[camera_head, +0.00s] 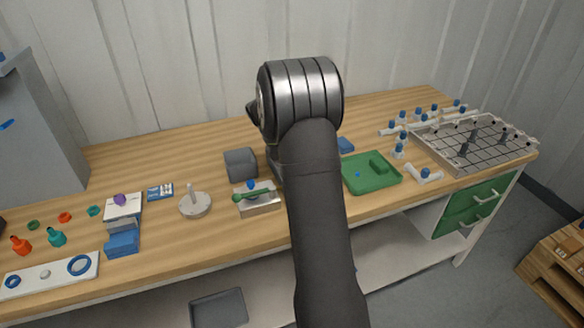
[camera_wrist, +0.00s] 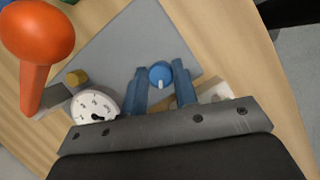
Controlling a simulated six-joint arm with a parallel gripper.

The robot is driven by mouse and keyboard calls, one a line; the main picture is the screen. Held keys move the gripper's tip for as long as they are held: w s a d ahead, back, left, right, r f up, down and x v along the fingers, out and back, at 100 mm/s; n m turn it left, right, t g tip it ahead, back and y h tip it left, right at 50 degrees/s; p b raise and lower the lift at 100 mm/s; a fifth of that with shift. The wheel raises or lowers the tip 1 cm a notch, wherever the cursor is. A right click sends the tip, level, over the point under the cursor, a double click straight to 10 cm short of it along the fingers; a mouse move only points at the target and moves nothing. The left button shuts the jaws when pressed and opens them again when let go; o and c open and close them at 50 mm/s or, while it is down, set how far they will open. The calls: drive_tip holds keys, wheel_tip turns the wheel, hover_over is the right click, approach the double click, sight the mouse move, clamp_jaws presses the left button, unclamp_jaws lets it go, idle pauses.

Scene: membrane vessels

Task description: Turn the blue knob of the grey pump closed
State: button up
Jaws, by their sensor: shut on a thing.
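In the wrist view, the blue knob (camera_wrist: 160,73) sits on a flat grey face, which looks like the grey pump (camera_wrist: 125,50). The knob's white mark points down the picture, towards my gripper's base. My gripper (camera_wrist: 161,80) has its two blue fingers on either side of the knob and is shut on it. A white dial gauge (camera_wrist: 95,106) with a dark needle lies left of the fingers. I cannot tell there which grey body is the pump.
In the head view, a dark grey block (camera_head: 240,163), a metal block with a green lever (camera_head: 258,207) and a green tray (camera_head: 370,182) flank my arm.

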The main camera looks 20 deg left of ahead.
drive_tip(key=m+g, duration=0.1)
drive_tip(key=m, duration=0.2)
drive_tip(key=m+g, duration=0.1)
drive_tip(key=m, duration=0.2)
drive_tip(key=shift+w+m+g, duration=0.15)
drive_tip(key=shift+m+g, duration=0.15)
idle(0.5)
drive_tip(key=o, duration=1)
drive_tip(key=v, duration=1.7)
drive_tip(key=shift+a, duration=0.35)
drive_tip(key=shift+r, duration=0.15)
